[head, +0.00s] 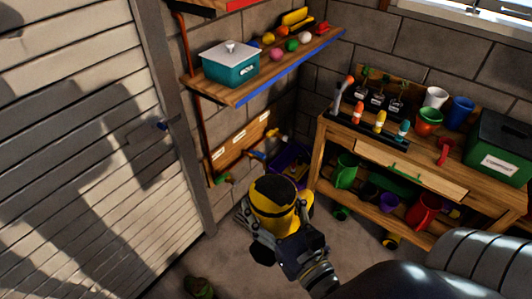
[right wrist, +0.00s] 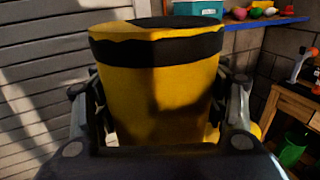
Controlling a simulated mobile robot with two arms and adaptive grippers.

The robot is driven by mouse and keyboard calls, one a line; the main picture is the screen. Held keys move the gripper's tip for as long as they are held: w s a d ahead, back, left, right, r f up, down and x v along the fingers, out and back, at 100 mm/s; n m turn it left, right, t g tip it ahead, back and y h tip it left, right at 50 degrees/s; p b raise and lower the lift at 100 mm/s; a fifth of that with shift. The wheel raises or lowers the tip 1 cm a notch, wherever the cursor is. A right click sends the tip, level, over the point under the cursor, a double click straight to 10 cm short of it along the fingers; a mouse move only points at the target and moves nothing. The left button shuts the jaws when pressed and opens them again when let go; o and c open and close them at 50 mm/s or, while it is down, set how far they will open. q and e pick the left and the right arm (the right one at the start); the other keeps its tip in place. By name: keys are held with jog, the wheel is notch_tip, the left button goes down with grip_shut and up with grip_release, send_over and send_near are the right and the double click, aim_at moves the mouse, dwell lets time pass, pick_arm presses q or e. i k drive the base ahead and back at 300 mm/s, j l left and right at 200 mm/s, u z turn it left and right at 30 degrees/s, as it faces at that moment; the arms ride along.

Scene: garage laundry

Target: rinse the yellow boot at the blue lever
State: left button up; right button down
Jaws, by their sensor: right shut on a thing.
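The yellow boot (head: 272,208) has a black band around its top and stands roughly upright in my right gripper (head: 274,222). The right wrist view shows the boot (right wrist: 160,85) large, with one finger of the right gripper (right wrist: 162,108) on each side of it. Its toe points toward the back right, and its lower part is mostly hidden. The blue lever (head: 257,155) is on a wooden wall board (head: 238,145), beyond the boot, with a green lever (head: 222,179) to its left and a yellowish one (head: 276,133) to its right. My left gripper is not in view.
A purple tub (head: 291,165) sits below the board, partly hidden by the boot. A blue-edged shelf (head: 270,78) with a teal box (head: 231,66) overhangs the board. A workbench (head: 395,146) with pots stands to the right. A slatted door (head: 85,150) is at left.

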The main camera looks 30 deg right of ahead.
aim_at(258, 154)
jog(key=z, duration=1.15)
jog(key=i+l+z, duration=0.3)
jog(key=i+l, duration=0.6)
jog(key=i, duration=0.15)
